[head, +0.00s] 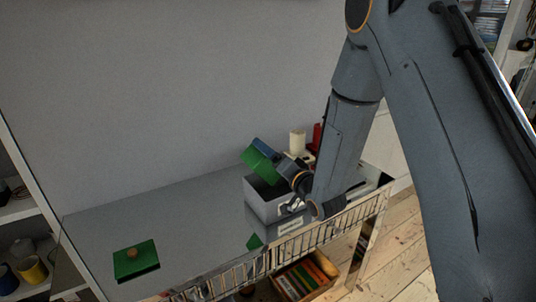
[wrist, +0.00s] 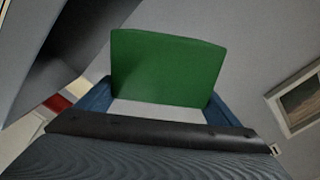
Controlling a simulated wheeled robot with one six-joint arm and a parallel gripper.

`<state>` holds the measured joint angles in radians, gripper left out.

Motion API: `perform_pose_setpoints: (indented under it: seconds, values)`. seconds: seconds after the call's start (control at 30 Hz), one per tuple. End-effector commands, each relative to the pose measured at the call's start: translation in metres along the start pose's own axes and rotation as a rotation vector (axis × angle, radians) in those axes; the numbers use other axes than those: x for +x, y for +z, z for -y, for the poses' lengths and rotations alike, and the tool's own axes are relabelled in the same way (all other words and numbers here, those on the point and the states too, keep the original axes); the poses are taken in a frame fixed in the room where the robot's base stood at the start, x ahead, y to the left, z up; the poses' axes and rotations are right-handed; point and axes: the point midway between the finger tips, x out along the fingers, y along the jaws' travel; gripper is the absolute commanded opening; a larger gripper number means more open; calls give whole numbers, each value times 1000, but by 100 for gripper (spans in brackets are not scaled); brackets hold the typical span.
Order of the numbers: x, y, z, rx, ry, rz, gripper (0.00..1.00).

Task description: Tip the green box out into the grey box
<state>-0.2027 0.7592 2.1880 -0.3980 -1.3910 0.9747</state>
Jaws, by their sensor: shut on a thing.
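The green box (head: 260,165) is held tilted in the air above the grey box (head: 262,207). My gripper (head: 266,147) is shut on the green box, with a blue finger at either side of it in the wrist view. The green box's flat green side (wrist: 168,68) fills the middle of the wrist view. The grey box stands open on the glossy table, with a pale label on its front. Part of its opening is hidden behind my gripper. I cannot see what either box contains. A green lid with a brown knob (head: 133,253) lies on the table at the left.
The grey table (head: 180,220) is clear between the lid and the grey box. A white cylinder (head: 297,142) and a red object (head: 317,136) stand behind the grey box. A wire rail (head: 325,232) runs along the front edge. A wooden crate (head: 305,280) sits below.

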Motion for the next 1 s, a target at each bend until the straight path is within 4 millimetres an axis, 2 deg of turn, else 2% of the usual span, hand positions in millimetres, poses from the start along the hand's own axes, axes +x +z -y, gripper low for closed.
perform_pose_setpoints:
  seconds: [0.7, 1.0]
  values:
    - [0, -24, -45, 909, 0, -2, 63]
    - [0, -31, -55, 1131, -1, -1, 63]
